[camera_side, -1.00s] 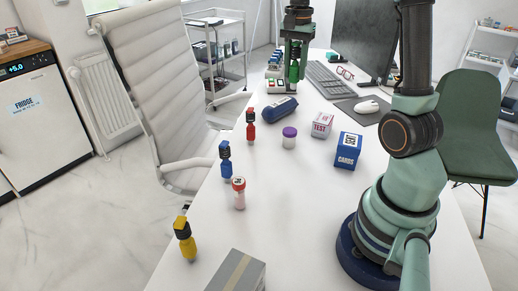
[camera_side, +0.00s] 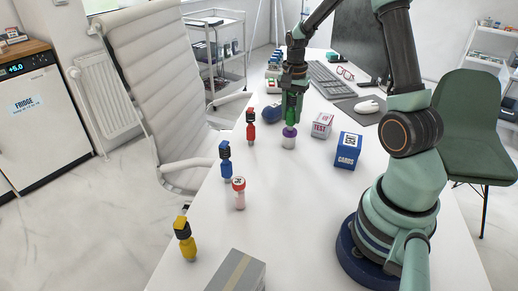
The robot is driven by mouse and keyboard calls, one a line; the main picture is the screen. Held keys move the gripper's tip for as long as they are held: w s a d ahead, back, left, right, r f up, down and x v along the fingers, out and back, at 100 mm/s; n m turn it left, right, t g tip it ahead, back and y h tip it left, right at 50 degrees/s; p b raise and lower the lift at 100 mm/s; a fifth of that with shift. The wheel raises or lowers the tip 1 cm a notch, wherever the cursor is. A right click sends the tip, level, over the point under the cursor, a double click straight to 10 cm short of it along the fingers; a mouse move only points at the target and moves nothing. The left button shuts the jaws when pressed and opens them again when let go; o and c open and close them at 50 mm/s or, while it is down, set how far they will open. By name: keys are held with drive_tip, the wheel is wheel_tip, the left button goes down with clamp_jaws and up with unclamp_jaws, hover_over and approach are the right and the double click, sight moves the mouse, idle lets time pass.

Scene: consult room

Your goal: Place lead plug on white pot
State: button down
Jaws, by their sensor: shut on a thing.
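My gripper (camera_side: 292,94) points down and is shut on a green lead plug (camera_side: 291,115), which hangs upright below the jaws. The white pot (camera_side: 289,143) with a purple lid (camera_side: 290,131) stands on the table directly below the plug in the picture. The plug's lower end meets the lid in this view; I cannot tell whether it touches it or is just above. The plug's upper part is hidden by my jaws.
Red (camera_side: 251,125), blue (camera_side: 226,160) and yellow (camera_side: 185,238) plugs stand along the left side. A red-capped pot (camera_side: 239,193), a TEST box (camera_side: 322,125), a blue CARDS box (camera_side: 348,150) and a dark blue case (camera_side: 272,113) are nearby.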

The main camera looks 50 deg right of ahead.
drive_tip(key=shift+f, duration=0.1)
drive_tip(key=c, duration=0.5)
unclamp_jaws()
wheel_tip(320, 180, up, 11)
drive_tip(key=shift+a+r, duration=0.1)
drive_tip(key=shift+r, duration=0.5)
drive_tip(key=shift+s+a+r+n+t, duration=0.6)
drive_tip(key=shift+s+a+n+t, duration=0.45)
drive_tip(key=shift+a+n, duration=2.15)
drive_tip(key=shift+s+a+r+n+t, duration=0.75)
drive_tip(key=shift+s+a+n, duration=1)
drive_tip(key=shift+a, duration=2.3)
drive_tip(key=shift+s+a+r+n+t, duration=0.6)
drive_tip(key=shift+a+n+t, duration=0.4)
drive_tip(key=shift+a+n, duration=2.4)
